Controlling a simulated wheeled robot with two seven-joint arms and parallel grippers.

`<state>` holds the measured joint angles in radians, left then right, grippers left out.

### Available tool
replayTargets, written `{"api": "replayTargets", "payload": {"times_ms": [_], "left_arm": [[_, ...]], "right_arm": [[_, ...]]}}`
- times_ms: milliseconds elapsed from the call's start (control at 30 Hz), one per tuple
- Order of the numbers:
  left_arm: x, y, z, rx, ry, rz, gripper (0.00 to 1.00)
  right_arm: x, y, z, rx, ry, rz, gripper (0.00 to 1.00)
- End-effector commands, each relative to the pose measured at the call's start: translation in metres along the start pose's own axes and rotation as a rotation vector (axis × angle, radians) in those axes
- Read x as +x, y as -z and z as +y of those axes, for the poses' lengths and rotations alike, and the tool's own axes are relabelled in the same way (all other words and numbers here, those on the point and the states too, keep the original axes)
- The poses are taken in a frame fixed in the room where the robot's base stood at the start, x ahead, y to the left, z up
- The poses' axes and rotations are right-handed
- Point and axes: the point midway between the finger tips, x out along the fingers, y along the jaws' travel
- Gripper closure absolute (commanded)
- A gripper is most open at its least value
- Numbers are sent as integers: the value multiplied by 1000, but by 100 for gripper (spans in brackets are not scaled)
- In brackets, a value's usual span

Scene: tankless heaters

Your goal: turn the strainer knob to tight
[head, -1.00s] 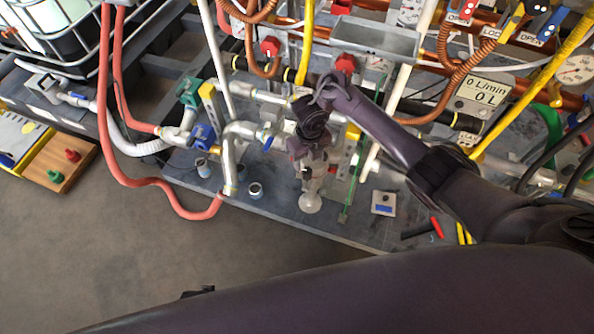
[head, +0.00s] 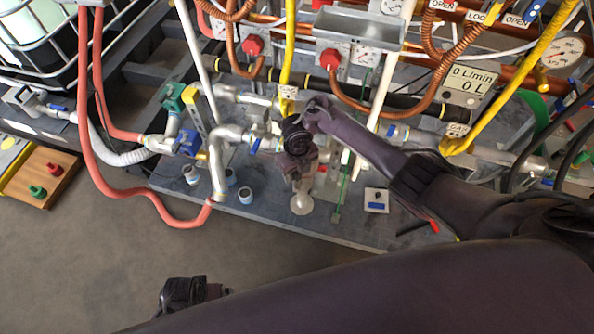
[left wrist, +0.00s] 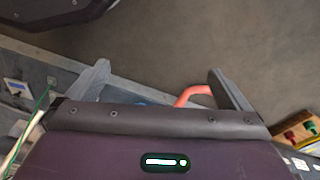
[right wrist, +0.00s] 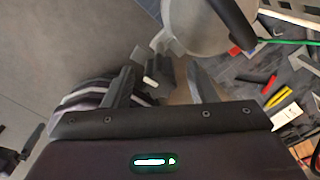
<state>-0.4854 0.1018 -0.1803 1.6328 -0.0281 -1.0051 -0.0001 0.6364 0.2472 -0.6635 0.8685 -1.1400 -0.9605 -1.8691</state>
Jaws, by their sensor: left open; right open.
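In the right wrist view a large grey round body with a grey lug (right wrist: 195,25) lies beyond my open right fingers (right wrist: 163,85). A small grey piece with a white mark (right wrist: 152,72) shows between them; I cannot tell if it is the knob or if anything touches.
Pipes, red valve knobs (head: 253,46), a flow meter (head: 468,85) and yellow hoses crowd the back. A red hose (head: 130,195) loops down at the left. The floor in front is clear.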

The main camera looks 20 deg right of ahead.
Motion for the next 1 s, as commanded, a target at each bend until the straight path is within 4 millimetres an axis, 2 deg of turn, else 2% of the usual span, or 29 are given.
{"api": "replayTargets", "payload": {"times_ms": [33,367,700,1000], "left_arm": [[0,0,0,0,0,0,0],[0,0,0,0,0,0,0],[2,-1,-1,-2,1,9,0],[29,-15,-7,-16,12,11,0]], "right_arm": [[0,0,0,0,0,0,51],[0,0,0,0,0,0,93],[-1,1,0,54,1,2,93],[-2,1,0,262,2,3,93]]}}
